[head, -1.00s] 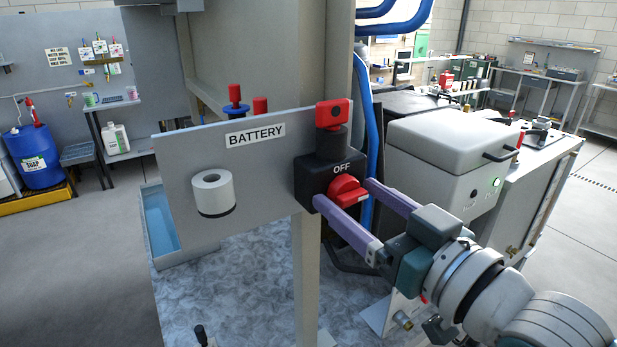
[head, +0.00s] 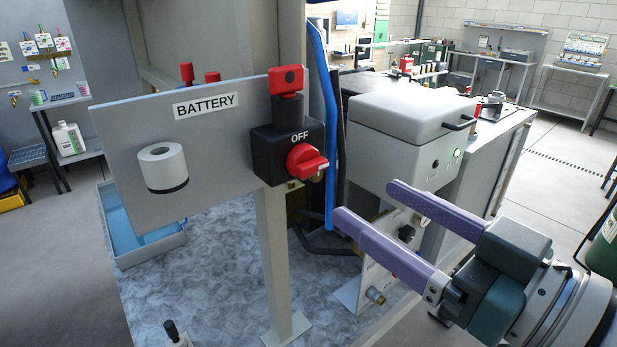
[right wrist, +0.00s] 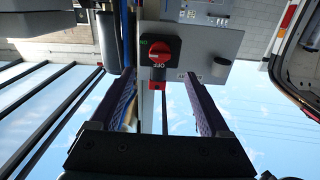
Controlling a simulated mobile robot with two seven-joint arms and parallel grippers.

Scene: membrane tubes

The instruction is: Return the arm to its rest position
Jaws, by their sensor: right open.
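My right gripper (head: 365,213) is open and empty, its two purple fingers spread apart. In the head view it is to the right of the battery switch and clear of it. The battery switch (head: 263,155) is a black box with a red rotary knob (head: 307,161) and the word OFF above the knob. A red-topped part (head: 286,82) stands above the box. In the right wrist view the red knob (right wrist: 159,53) shows beyond the open fingers (right wrist: 162,100). My left gripper is not in view.
The switch is on a grey panel (head: 215,150) marked BATTERY, with a white cylinder (head: 162,166) on it. A grey lidded box (head: 405,125) with a green light stands behind my fingers. A blue hose (head: 327,120) runs beside the switch. Open floor (head: 545,170) lies at the right.

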